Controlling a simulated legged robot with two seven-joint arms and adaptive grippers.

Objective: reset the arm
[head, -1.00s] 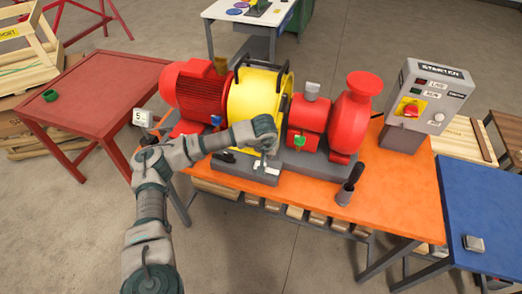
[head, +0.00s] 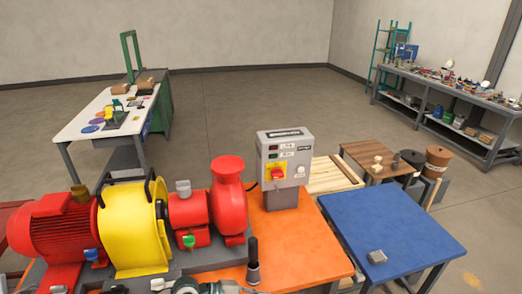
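The pump skid stands on the orange table (head: 290,245) at the lower left of the head view. It has a red motor (head: 65,235), a yellow coupling guard (head: 130,230) with dark handles, a red bearing housing (head: 188,217) and a red pump (head: 229,205). The grey starter box (head: 285,165) stands upright behind them, with a red knob on a yellow plate. A grey and teal part of one of my arms shows at the bottom edge, cut off by the frame.
A blue table (head: 390,235) with a small grey block (head: 377,257) is at right. A white workbench (head: 115,115) is at back left, a cluttered grey bench (head: 450,95) at back right. Open floor lies between.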

